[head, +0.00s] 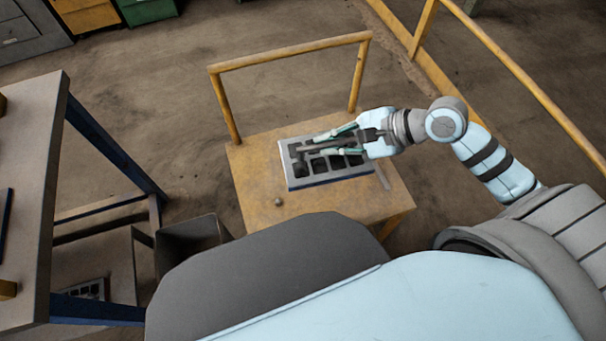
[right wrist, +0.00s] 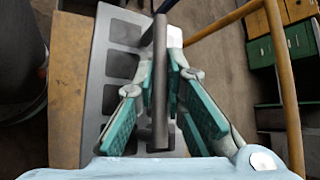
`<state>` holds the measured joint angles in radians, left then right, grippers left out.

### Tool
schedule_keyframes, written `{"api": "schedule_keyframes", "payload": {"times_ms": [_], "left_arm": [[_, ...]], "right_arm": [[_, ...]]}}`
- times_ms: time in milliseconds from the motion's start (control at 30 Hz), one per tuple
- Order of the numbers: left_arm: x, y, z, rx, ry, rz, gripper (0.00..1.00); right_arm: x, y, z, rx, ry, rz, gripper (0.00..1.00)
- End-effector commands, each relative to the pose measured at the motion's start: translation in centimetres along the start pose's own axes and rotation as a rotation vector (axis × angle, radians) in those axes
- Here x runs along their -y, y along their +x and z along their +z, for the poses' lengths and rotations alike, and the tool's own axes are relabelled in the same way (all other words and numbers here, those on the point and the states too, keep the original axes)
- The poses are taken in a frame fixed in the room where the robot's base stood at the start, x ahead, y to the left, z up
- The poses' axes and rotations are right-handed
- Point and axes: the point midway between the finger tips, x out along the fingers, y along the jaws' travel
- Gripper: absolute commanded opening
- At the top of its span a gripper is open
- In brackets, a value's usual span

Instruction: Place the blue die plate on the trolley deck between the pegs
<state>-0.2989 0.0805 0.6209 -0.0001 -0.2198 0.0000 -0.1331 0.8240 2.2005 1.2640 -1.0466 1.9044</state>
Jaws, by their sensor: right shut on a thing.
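The die plate (head: 327,183) is a grey block with several square holes and a blue edge. It is at the trolley deck (head: 252,180); I cannot tell whether it rests on it or hangs just above. My right gripper (head: 320,144) is shut on the plate's grey handle bar, which also shows between the fingers in the right wrist view (right wrist: 160,95). Other pegs are not visible. My left gripper is out of view.
The trolley's yellow handle frame (head: 290,54) rises behind the deck. A workbench (head: 30,190) with blue legs stands at the left, a dark bin (head: 190,243) beside it. Yellow railing (head: 500,58) runs at the right. Cabinets (head: 88,14) stand at the back.

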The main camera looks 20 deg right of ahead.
Motion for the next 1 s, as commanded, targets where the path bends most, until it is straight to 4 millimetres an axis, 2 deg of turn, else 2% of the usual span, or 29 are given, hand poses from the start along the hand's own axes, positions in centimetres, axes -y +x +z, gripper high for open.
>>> {"api": "schedule_keyframes", "payload": {"times_ms": [33,200,367,467,800,1000], "left_arm": [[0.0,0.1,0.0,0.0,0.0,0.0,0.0],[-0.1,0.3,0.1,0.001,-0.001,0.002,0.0],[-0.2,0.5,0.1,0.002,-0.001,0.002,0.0],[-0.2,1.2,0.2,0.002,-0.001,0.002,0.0],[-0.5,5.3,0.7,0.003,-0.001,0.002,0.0],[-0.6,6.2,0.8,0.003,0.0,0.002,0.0]], "right_arm": [[1.2,0.6,-0.6,0.009,-0.003,-0.006,0.0],[4.1,2.8,-2.1,0.055,-0.028,0.029,0.0],[5.0,4.1,-2.6,0.098,-0.046,0.055,0.0],[4.0,5.3,-3.7,0.104,-0.046,0.059,0.0],[-1.8,11.9,-10.1,0.1,-0.043,0.056,0.0],[-3.2,13.5,-11.7,0.099,-0.046,0.055,0.0]]}}
